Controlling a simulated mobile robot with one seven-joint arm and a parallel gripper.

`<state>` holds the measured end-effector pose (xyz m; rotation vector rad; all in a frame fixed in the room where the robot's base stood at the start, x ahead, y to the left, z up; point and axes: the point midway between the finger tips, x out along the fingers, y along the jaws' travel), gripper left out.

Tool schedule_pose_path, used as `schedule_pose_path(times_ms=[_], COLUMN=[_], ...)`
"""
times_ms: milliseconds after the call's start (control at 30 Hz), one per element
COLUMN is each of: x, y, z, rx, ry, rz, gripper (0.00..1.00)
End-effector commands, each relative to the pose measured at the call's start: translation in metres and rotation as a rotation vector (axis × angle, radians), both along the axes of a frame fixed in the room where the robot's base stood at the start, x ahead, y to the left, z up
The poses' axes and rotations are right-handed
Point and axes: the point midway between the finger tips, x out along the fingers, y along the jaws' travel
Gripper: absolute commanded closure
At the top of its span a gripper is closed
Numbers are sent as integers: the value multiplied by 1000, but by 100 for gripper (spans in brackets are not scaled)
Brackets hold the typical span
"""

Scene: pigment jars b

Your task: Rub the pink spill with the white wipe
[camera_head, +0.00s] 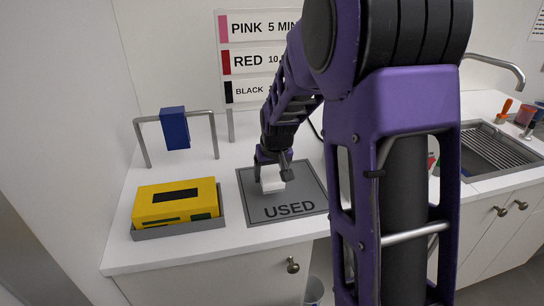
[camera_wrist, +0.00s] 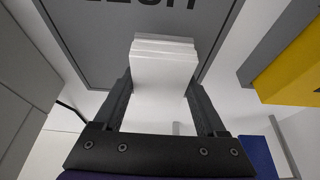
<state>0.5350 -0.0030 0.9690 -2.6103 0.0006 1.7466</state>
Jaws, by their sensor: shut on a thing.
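The white wipe (camera_head: 272,183) looks like a small folded pad with layered edges. My gripper (camera_head: 271,166) is shut on it, pointing down over the grey mat (camera_head: 311,190) marked USED. In the wrist view the wipe (camera_wrist: 164,75) sits between the two dark fingers of my gripper (camera_wrist: 160,98), with part of the mat (camera_wrist: 95,45) beyond it. I cannot tell whether the wipe touches the mat. The pink spill is not visible in either view; my arm hides part of the counter.
A yellow box (camera_head: 160,204) sits in a grey tray (camera_head: 180,230) left of the mat. A blue item (camera_head: 174,128) hangs on a metal rail (camera_head: 213,135) behind it. A sink (camera_head: 490,155) with a tap (camera_head: 505,65) is at the right. White counter shows around the mat.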

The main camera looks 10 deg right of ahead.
Motion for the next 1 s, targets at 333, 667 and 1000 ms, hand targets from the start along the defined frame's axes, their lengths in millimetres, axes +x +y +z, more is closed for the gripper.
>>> schedule_pose_path(times_ms=[333,667,1000], x=[5,6,6], y=[-1,-1,-1], z=[35,43,43], rx=[0,0,0], ry=[-2,-1,-1], rz=[0,0,0], gripper=[87,87,87])
